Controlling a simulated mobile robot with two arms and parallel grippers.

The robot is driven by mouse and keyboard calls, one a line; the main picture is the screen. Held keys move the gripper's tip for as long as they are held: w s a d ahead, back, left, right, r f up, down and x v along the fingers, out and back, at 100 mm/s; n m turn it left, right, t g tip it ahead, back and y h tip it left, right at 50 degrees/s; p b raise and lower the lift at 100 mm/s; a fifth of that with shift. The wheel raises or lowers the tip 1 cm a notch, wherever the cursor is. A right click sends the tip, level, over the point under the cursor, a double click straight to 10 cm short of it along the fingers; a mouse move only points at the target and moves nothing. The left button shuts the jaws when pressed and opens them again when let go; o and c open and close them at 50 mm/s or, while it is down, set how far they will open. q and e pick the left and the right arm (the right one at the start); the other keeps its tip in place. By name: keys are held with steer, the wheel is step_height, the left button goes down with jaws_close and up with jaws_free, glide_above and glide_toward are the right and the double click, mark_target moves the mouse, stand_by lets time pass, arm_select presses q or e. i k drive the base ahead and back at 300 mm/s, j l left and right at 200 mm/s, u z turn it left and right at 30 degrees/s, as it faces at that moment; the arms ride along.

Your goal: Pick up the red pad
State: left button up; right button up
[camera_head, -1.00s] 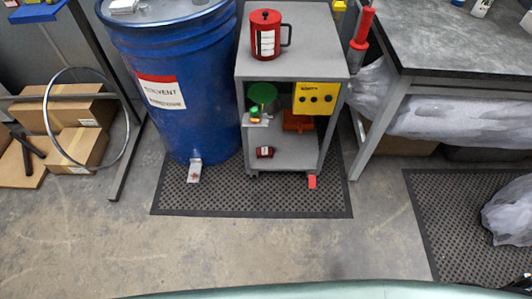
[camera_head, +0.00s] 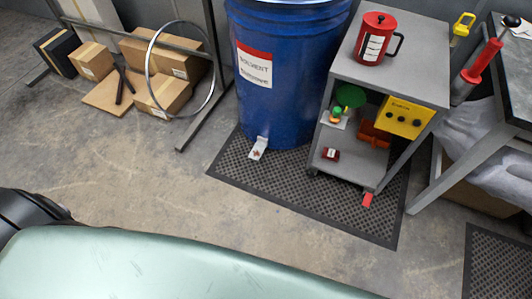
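A small flat red piece (camera_head: 367,200) lies low at the front right foot of the grey cart (camera_head: 385,75), on or just above the black mat. It is the most pad-like red thing I see, but it is too small to be sure. A small dark red item with a white label (camera_head: 330,154) lies on the cart's bottom shelf. An orange-red object (camera_head: 375,136) sits further back in the cart, under a yellow box. Neither gripper is in view.
A blue solvent drum (camera_head: 285,85) stands left of the cart on the perforated mat (camera_head: 230,165). A red mug (camera_head: 375,38) is on the cart top. Cardboard boxes (camera_head: 165,92) and a metal hoop are at the left. The concrete floor in front is clear.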

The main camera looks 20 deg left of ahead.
mark_target(328, 154)
steer(key=i+j+z, duration=0.15)
steer(key=j+z, duration=0.15)
steer(key=i+j+z, duration=0.1)
steer(key=j+z, duration=0.45)
steer(key=i+j, duration=0.05)
